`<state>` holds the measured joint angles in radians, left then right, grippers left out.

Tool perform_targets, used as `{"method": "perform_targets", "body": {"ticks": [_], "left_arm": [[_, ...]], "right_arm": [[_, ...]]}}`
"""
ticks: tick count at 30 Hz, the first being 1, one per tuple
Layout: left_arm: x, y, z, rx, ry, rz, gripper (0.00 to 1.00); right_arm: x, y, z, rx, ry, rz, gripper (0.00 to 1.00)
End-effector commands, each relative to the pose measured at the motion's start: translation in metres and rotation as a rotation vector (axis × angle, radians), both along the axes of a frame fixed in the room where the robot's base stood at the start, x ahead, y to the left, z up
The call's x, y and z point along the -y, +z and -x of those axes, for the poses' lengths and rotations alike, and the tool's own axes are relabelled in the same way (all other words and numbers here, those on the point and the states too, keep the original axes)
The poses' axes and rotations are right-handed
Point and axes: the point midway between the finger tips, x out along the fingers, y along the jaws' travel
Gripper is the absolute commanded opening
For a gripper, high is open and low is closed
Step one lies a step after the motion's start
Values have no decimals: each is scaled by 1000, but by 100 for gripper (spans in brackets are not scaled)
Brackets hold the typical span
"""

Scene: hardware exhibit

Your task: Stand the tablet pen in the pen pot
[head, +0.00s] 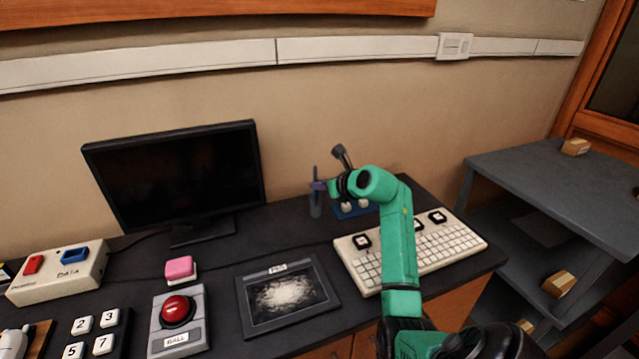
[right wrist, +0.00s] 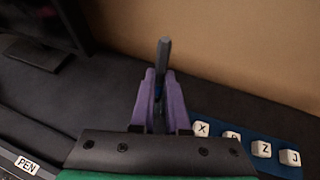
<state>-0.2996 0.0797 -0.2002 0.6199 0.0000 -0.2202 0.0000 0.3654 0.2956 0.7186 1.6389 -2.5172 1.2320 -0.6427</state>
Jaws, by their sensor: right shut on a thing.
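The tablet pen (head: 315,172) is a thin dark grey stick, held upright at the back of the desk. My right gripper (head: 319,187) has purple fingers shut on it. In the right wrist view the pen (right wrist: 164,52) rises between the fingers (right wrist: 161,88). Directly below the fingers in the head view is a small blue-grey cylinder that looks like the pen pot (head: 315,208). The pen's lower end is hidden, so I cannot tell whether it is inside the pot. My left gripper is out of view.
A black monitor (head: 175,175) stands left of the pot. A blue rack of letter keys (right wrist: 262,149) is close on the right. A keyboard (head: 450,243), a tablet (head: 262,322) and a red button box (head: 190,342) lie in front. The wall is behind.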

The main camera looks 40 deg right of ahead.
Motion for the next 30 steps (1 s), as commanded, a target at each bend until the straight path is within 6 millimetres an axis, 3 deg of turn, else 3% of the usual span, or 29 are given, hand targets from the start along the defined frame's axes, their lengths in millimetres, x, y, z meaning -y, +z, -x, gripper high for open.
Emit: {"method": "perform_targets", "body": {"ticks": [7,8,9,10,22,26,30], "left_arm": [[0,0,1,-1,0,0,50],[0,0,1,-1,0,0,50],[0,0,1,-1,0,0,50],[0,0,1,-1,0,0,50],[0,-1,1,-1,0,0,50],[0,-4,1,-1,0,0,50],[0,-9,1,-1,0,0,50]], "right_arm": [[0,0,0,1,0,0,0],[0,0,0,1,0,0,24],[0,0,0,1,0,0,40],[0,0,0,1,0,0,48],[1,3,6,2,-1,2,48],[-2,14,28,0,0,8,48],[-3,32,65,-1,-2,8,48]]}}
